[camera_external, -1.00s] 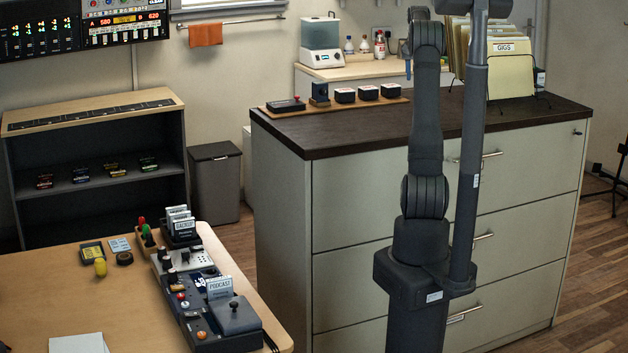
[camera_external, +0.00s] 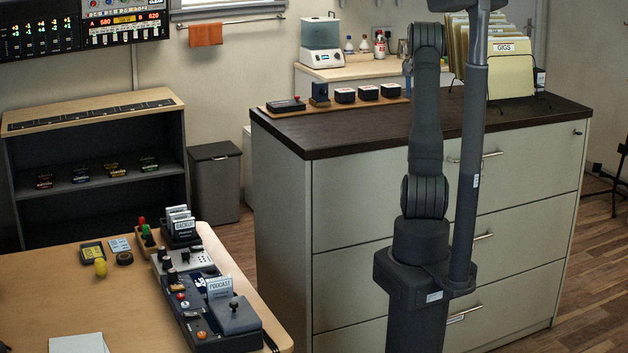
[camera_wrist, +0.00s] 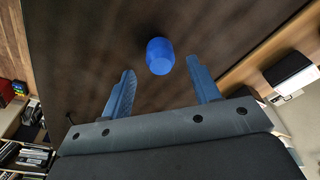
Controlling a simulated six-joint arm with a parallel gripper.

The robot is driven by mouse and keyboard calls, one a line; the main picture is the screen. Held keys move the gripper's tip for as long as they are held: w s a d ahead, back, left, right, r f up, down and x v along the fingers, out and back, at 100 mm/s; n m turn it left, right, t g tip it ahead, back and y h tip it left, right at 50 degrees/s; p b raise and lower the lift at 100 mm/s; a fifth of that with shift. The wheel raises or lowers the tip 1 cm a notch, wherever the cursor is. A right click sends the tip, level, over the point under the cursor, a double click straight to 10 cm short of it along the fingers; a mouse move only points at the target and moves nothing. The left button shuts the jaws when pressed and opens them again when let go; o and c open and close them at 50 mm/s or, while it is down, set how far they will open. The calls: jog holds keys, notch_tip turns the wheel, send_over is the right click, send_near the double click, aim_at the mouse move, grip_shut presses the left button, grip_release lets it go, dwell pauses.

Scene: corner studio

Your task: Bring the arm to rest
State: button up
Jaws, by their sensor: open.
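My gripper (camera_wrist: 165,92) shows in the wrist view with its two blue fingers spread apart and nothing between them. A small blue round object (camera_wrist: 160,56) stands on the dark surface just beyond the fingertips, apart from both. In the external view my arm rises in front of the cabinet, and its gripper end is hidden behind my upper links or out of frame. The blue object cannot be made out there.
A dark-topped drawer cabinet (camera_external: 330,136) stands by my arm. A folder rack (camera_external: 512,72) marked GIGS stands on its right end, with a wooden strip (camera_external: 335,104) of small boxes along its back edge. A desk (camera_external: 60,300) with a control console (camera_external: 225,318) is at lower left.

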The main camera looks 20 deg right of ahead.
jog(key=f, duration=0.5)
jog(key=shift+w+d+f, duration=0.15)
jog(key=shift+w+d, duration=0.1)
jog(key=shift+d, duration=0.05)
notch_tip(320, 180, up, 3)
jog(key=shift+f, duration=0.15)
jog(key=shift+r, duration=0.6)
